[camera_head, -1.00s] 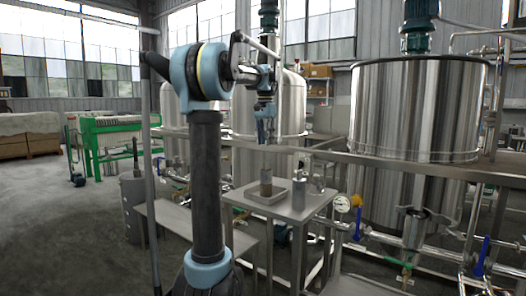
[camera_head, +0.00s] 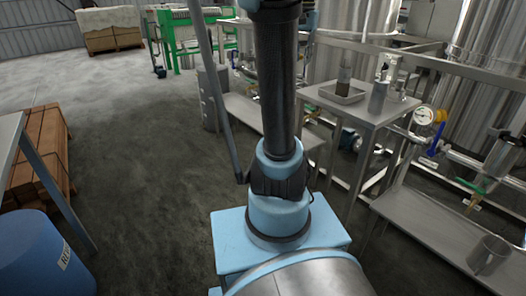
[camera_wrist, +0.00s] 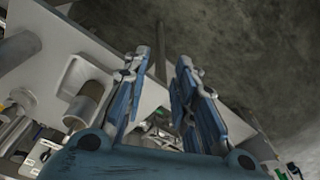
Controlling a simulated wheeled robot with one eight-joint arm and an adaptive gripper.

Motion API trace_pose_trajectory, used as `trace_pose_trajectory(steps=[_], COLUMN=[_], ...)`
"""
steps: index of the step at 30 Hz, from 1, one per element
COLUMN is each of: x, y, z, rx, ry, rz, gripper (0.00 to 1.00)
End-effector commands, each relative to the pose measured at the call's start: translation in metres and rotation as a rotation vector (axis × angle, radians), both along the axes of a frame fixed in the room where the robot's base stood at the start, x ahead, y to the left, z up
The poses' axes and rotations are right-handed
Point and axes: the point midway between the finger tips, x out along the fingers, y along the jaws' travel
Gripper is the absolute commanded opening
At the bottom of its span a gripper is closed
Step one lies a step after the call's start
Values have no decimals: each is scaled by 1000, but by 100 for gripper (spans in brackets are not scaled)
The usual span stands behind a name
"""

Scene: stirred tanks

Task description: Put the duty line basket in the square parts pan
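The square parts pan (camera_head: 327,93) is a shallow grey metal tray on a small steel table in the head view. In the wrist view the pan (camera_wrist: 72,77) and the cylinder (camera_wrist: 86,103) are at the left. My gripper (camera_wrist: 162,58) is open, with nothing between its blue fingers, apart from the pan and the cylinder. The head view does not show my gripper.
A grey metal cylinder (camera_head: 377,98) stands right of the pan on the steel table (camera_head: 360,113). A metal mug (camera_head: 488,254) is on a low bench at the right. A blue drum (camera_head: 38,262) and brick-coloured stack (camera_head: 38,150) are at the left. Open floor lies between.

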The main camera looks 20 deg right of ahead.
Motion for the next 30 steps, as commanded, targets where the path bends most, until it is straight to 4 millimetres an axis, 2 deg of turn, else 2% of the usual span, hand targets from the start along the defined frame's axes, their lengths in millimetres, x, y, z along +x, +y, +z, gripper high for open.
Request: trace_pose_trajectory(steps=[1,6,11,15,21,24,27,30], x=[-10,-43,-77,-109,-153,-169,-180,-186], y=[20,71,112,141,172,181,187,189], z=[-13,-56,-101,-145,-210,-236,-254,-263], rx=[-4,-18,-31,-41,-55,-59,-63,-65], ry=[-6,-26,-45,-64,-89,-100,-106,-110], rz=[46,191,328,448,608,670,712,733], gripper=[26,26,26,26,26,26,26,26])
